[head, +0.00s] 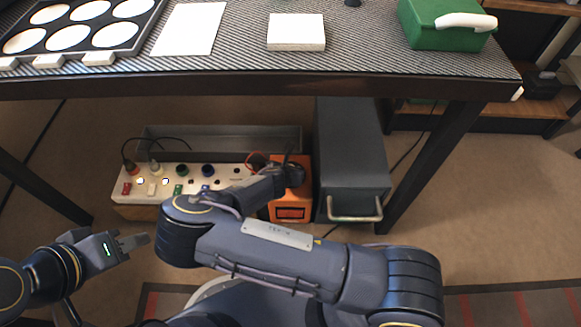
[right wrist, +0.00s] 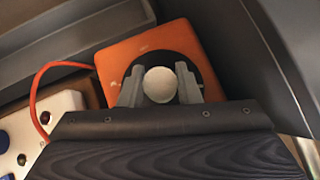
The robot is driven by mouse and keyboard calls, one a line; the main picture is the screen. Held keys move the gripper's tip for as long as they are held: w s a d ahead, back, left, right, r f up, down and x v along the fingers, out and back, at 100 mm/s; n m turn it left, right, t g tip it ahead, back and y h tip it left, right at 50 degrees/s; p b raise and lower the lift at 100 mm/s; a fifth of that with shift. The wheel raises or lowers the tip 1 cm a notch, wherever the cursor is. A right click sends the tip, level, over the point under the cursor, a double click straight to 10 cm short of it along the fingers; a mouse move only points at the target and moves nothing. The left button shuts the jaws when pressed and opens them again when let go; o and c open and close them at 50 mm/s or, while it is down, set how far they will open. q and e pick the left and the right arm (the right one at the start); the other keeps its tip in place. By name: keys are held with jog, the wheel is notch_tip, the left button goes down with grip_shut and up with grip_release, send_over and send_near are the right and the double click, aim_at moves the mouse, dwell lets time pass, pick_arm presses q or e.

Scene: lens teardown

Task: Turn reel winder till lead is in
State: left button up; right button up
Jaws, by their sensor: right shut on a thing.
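The reel winder is an orange box (head: 291,214) on the floor under the table, between the control panel and a dark grey case. In the right wrist view its orange top (right wrist: 150,45) carries a black disc with a pale round knob (right wrist: 159,85). My right gripper (right wrist: 159,88) is shut on this knob, one finger on each side. An orange lead (right wrist: 38,92) runs from the winder's left side down toward the panel; its far end is hidden. In the head view my right arm covers part of the winder. My left gripper (head: 135,241) is apart, at the lower left, its finger gap unclear.
The control panel (head: 150,210) with coloured switches and knobs stands left of the winder. The dark grey case (head: 350,160) stands close on the right. The table edge (head: 250,86) passes above, with a table leg (head: 425,165) at right. Open floor lies at left.

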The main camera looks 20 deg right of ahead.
jog(key=m+g+h, duration=0.1)
jog(key=m+h, duration=0.1)
jog(key=m, duration=0.1)
jog(key=shift+m+g+p, duration=0.3)
jog(key=shift+g+p, duration=0.1)
jog(key=m+g+h, duration=0.1)
jog(key=m, duration=0.1)
jog(key=shift+m+g, duration=0.4)
jog(key=m+g+h+b, duration=0.1)
jog(key=m+g, duration=0.3)
jog(key=m, duration=0.2)
jog(key=shift+g, duration=0.4)
jog(key=m+g, duration=0.2)
jog(key=m, duration=0.1)
jog(key=m+g+y, duration=0.1)
jog(key=m+g, duration=0.1)
jog(key=shift+m+y, duration=0.3)
jog(key=shift+m, duration=0.1)
jog(key=o, duration=1)
